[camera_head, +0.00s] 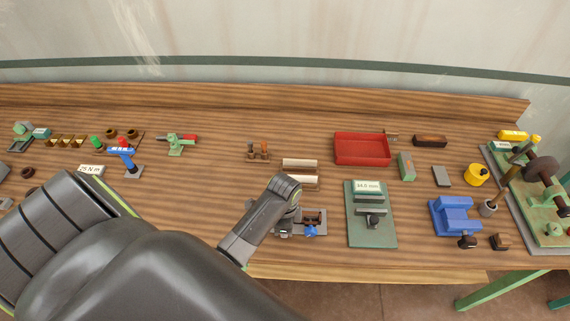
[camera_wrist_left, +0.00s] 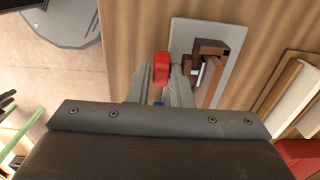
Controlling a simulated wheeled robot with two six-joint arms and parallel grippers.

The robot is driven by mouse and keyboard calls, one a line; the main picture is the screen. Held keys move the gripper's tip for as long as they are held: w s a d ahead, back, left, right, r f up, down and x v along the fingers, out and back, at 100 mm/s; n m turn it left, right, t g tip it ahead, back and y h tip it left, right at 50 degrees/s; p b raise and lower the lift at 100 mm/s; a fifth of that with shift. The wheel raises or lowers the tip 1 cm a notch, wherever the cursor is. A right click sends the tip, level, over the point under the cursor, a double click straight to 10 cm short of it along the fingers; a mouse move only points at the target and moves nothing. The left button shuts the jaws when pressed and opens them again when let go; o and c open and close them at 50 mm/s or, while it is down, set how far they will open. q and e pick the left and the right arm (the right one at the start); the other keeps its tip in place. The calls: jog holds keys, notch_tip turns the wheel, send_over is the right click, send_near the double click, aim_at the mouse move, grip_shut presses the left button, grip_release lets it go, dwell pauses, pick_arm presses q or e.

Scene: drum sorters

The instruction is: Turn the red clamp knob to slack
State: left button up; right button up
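The clamp is a grey plate (camera_wrist_left: 222,36) with a brown, step-shaped block (camera_wrist_left: 207,60) on it. The red knob (camera_wrist_left: 161,69) sits at the plate's edge in the left wrist view. My left gripper (camera_wrist_left: 158,72) has its two fingers either side of the red knob, with a gap visible on the left side. A bit of blue shows between the fingers below the knob. In the head view my left gripper (camera_head: 296,222) is over the clamp, whose blue knob (camera_head: 311,231) shows; the red knob is hidden there. My right gripper is out of view.
Two pale rollers (camera_head: 300,164) lie just behind the clamp. A green gauge stand (camera_head: 372,232) is to its right, then a blue vise (camera_head: 455,216). A red tray (camera_head: 362,148) is further back. The bench's front edge is close by.

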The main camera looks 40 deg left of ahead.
pick_arm(q)
grip_shut()
jog(key=shift+a, duration=0.1)
jog(key=h, duration=0.1)
jog(key=t+h, duration=0.1)
jog(key=shift+s+a+f+t+h, duration=0.15)
jog(key=shift+s+a+t+h, duration=0.05)
jog(key=shift+a+t+h, duration=0.15)
jog(key=shift+s+a+f+t+h+b, duration=0.1)
jog(key=shift+a+f+t+h+b, duration=0.1)
jog(key=shift+t+h+b, duration=0.4)
jog(key=t+h+b, duration=0.1)
jog(key=h+b, duration=0.1)
jog(key=b, duration=0.2)
jog(key=t+h+b, duration=0.1)
jog(key=h+b, duration=0.1)
jog(key=b, duration=0.2)
jog(key=a+f+t+h+b, duration=0.1)
jog(key=h+b, duration=0.1)
jog(key=b, duration=0.3)
jog(key=shift+s+f, duration=0.1)
jog(key=shift+s, duration=0.15)
jog(key=shift+r+t+h+b, duration=0.2)
jog(key=shift+t+h+b, duration=0.15)
jog(key=shift+b, duration=0.65)
jog(key=shift+r, duration=0.1)
